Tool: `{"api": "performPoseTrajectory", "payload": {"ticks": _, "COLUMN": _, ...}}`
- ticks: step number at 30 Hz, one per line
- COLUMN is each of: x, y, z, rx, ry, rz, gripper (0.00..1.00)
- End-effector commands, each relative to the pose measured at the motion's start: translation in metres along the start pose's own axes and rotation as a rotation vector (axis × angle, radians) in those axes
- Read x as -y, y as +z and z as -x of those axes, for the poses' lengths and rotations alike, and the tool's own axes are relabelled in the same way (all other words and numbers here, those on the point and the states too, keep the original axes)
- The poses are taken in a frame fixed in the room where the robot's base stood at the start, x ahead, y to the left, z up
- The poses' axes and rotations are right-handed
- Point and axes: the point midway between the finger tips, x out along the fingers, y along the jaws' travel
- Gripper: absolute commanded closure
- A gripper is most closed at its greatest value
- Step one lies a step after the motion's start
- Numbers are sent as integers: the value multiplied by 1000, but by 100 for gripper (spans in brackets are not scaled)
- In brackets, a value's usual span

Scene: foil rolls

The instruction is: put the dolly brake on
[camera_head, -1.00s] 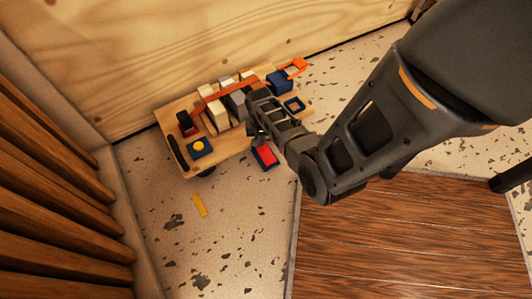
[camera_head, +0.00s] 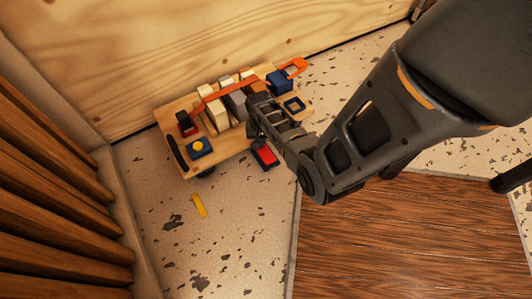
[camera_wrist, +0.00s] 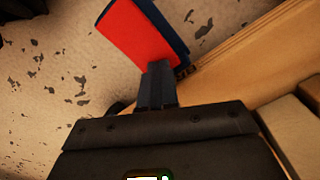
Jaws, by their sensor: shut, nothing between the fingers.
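The wooden dolly (camera_head: 230,144) stands on the speckled floor against the plywood wall, loaded with blocks under an orange strap. A red pedal with a blue edge (camera_head: 265,156) juts from its near side and looks like the brake. The pedal also shows at the top of the wrist view (camera_wrist: 138,32), beside the dolly's wooden edge (camera_wrist: 240,55). My gripper (camera_head: 257,139) is at the dolly's near edge, just above the pedal. In the wrist view its shut, empty fingers (camera_wrist: 158,72) overlap the pedal's lower end. I cannot tell whether they touch it.
The orange strap (camera_head: 235,86) crosses the light blocks, with its end at the far right. A blue block with a yellow button (camera_head: 199,147) sits on the dolly's left. A yellow strip (camera_head: 199,205) lies on the floor. Wooden slats (camera_head: 50,190) stand at left.

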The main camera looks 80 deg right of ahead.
Motion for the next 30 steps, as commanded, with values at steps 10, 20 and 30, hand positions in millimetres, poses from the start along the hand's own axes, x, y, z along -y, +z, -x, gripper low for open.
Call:
{"api": "performPoseTrajectory", "payload": {"ticks": 10, "x": 0, "y": 0, "z": 24, "rx": 0, "ry": 0, "rz": 0, "gripper": 100}}
{"api": "performPoseTrajectory", "payload": {"ticks": 20, "x": 0, "y": 0, "z": 48, "rx": 0, "ry": 0, "rz": 0, "gripper": 100}}
{"api": "performPoseTrajectory", "payload": {"ticks": 30, "x": 0, "y": 0, "z": 70, "rx": 0, "ry": 0, "rz": 0, "gripper": 100}}
